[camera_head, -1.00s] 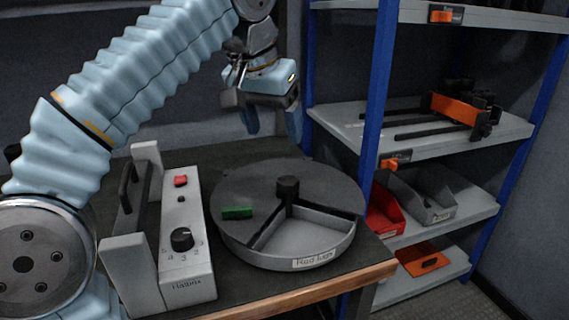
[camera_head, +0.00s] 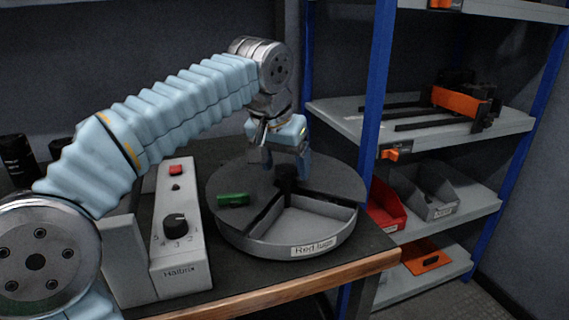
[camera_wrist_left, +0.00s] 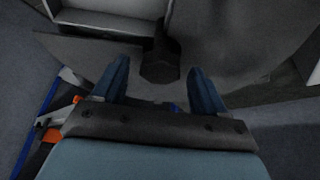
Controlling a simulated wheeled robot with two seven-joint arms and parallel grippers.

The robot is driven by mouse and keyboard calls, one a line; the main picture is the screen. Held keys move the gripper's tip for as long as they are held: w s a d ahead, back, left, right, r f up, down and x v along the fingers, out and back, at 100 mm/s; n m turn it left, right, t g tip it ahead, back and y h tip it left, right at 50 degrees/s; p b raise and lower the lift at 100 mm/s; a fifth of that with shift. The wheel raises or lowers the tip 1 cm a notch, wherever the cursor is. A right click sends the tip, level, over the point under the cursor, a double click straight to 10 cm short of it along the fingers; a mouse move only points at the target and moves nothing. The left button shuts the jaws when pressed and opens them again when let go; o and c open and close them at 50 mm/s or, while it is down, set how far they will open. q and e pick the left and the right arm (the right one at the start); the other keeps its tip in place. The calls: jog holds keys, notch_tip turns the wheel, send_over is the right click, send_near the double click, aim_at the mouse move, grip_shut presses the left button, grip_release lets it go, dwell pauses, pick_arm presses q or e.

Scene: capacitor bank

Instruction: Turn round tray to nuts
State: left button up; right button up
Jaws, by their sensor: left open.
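The round grey tray (camera_head: 240,230) stands on the dark bench top. Its open compartment (camera_head: 310,220) faces the front and looks empty; the rim label below it reads "Red lugs". A dark knob (camera_head: 287,176) stands at the tray's centre. A green block (camera_head: 233,199) lies on the tray's cover at the left. My left gripper (camera_head: 286,170) is open at the knob, its fingers pointing down. In the left wrist view the knob (camera_wrist_left: 160,62) lies between and just beyond the blue fingertips (camera_wrist_left: 160,75); I see no contact. My right gripper is not in view.
A grey control box (camera_head: 180,225) with a red button and black dial stands left of the tray. The wooden bench edge (camera_head: 270,291) is in front. At the right, blue-posted shelves hold a red bin (camera_head: 386,212), a grey bin (camera_head: 432,192) and an orange clamp-like tool (camera_head: 459,103).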

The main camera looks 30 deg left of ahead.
pick_arm(q)
grip_shut()
dwell(0.3)
